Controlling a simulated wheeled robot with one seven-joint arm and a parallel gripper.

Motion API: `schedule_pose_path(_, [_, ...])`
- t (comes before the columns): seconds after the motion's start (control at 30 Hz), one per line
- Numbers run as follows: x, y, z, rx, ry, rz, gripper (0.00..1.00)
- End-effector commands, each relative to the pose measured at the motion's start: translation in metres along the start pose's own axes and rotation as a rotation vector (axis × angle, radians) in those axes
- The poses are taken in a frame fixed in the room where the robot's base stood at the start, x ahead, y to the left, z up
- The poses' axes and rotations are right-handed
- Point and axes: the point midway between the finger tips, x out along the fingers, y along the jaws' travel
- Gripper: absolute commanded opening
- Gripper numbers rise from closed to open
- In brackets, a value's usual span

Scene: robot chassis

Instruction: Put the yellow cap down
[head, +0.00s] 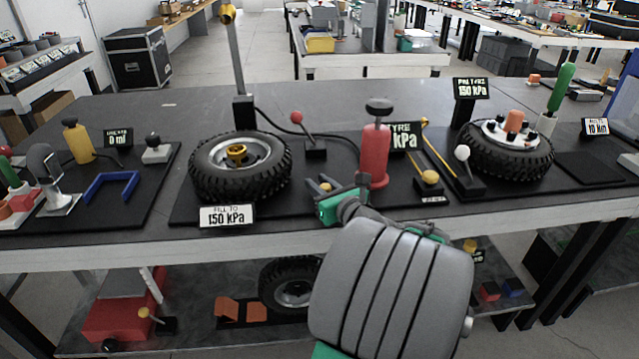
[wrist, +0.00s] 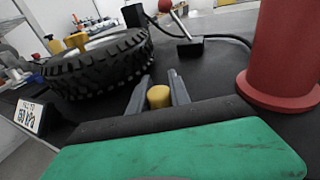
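In the wrist view a small yellow cap (wrist: 158,97) sits between the two grey fingers of my gripper (wrist: 160,88), which close on it from both sides. In the head view my gripper (head: 325,187) is over the dark mat, between the left tyre (head: 215,178) and the red cylinder (head: 375,153).
The red cylinder stands close on the right, with a red-knobbed lever (head: 314,145) behind. A pressure sign (head: 227,216) stands before the left tyre. Another yellow knob (head: 430,177) is on a small block to the right. Bare mat shows around the gripper.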

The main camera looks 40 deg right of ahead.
Motion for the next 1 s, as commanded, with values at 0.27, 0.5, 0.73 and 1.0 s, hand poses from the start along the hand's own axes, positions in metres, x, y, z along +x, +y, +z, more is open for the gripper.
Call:
schedule_pose_path(0.27, [0.0, 0.002, -0.013, 0.013, 0.023, 0.003, 0.45])
schedule_pose_path(0.5, [0.001, 0.004, -0.015, 0.015, 0.025, 0.007, 0.45])
schedule_pose_path(0.73, [-0.001, 0.004, -0.005, 0.012, 0.023, 0.008, 0.45])
schedule_pose_path(1.0, [-0.068, -0.002, 0.006, 0.014, 0.015, -0.01, 0.45])
